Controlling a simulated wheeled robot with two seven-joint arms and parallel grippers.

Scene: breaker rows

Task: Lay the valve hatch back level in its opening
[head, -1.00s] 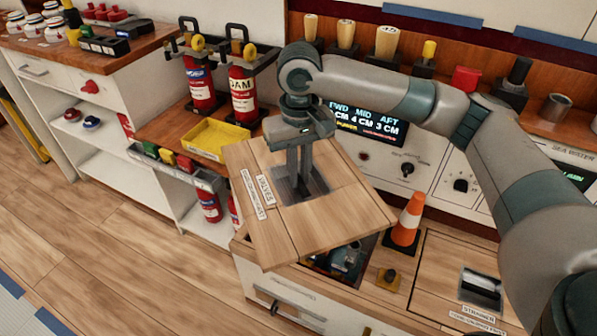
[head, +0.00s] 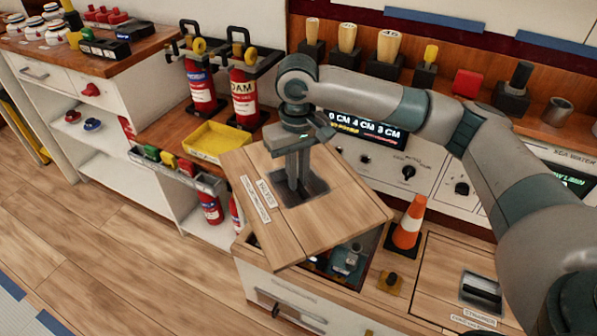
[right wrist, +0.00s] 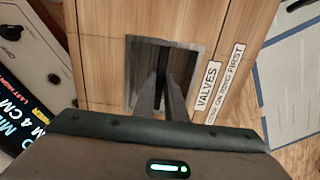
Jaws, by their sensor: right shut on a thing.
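The valve hatch (head: 325,220) is a square wooden panel with a label reading VALVES and a recessed grey pull in its middle. My right gripper (head: 294,188) is shut on the pull and holds the hatch tilted above the counter. In the right wrist view the fingers (right wrist: 162,100) reach into the recess of the hatch (right wrist: 105,60). The hatch's opening (head: 350,258) shows partly under its right edge, with valve parts inside; the hatch hides the rest. My left gripper is not in view.
An orange cone (head: 409,222) stands just right of the opening, with a small brass and black latch (head: 389,281) in front of it. A second closed hatch (head: 455,260) lies further right. A yellow tray (head: 215,140) and fire extinguishers (head: 243,95) are behind and left.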

